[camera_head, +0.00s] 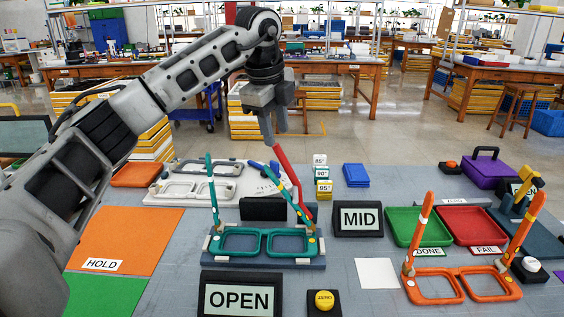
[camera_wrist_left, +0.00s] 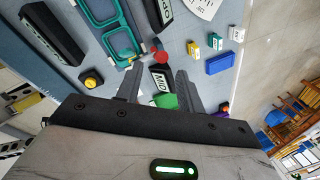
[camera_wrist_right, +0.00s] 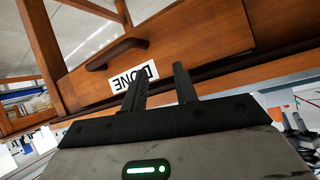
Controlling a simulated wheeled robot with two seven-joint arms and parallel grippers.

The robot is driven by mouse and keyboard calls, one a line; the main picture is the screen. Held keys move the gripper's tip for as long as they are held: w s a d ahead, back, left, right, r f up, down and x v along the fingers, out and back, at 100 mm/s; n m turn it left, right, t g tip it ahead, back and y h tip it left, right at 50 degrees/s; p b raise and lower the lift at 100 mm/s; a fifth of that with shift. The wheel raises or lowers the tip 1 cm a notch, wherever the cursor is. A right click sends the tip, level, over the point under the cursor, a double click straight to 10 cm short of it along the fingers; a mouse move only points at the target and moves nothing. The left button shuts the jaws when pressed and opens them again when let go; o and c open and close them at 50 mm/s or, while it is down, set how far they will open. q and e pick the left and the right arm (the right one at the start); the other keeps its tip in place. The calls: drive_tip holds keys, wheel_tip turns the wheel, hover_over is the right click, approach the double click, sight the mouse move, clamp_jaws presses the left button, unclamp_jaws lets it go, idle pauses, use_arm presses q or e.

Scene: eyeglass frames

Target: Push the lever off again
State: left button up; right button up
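A red lever (camera_head: 282,172) stands steeply beside the teal eyeglass frame (camera_head: 238,243), leaning left at its top. The frame lies on a dark fixture (camera_head: 217,261) with its temples raised. My left gripper (camera_head: 274,138) is above, fingers pointing down, close to the lever's upper end; I cannot tell whether they touch. In the left wrist view its fingers (camera_wrist_left: 158,80) are apart with nothing gripped, and a red knob (camera_wrist_left: 160,56) shows beyond them. My right gripper (camera_wrist_right: 158,78) is outside the head view; in its wrist view it is open and empty.
Signs reading OPEN (camera_head: 240,298) and MID (camera_head: 358,219) stand near the fixture, with a yellow ZERO button (camera_head: 323,301) in front. Green (camera_head: 405,213) and red (camera_head: 474,211) trays and an orange frame (camera_head: 436,287) are right. My right gripper faces a wooden drawer (camera_wrist_right: 190,50).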

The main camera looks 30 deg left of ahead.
sight(282, 164)
use_arm(q)
drive_tip(key=x, duration=0.9)
drive_tip(key=shift+f, duration=0.1)
clamp_jaws()
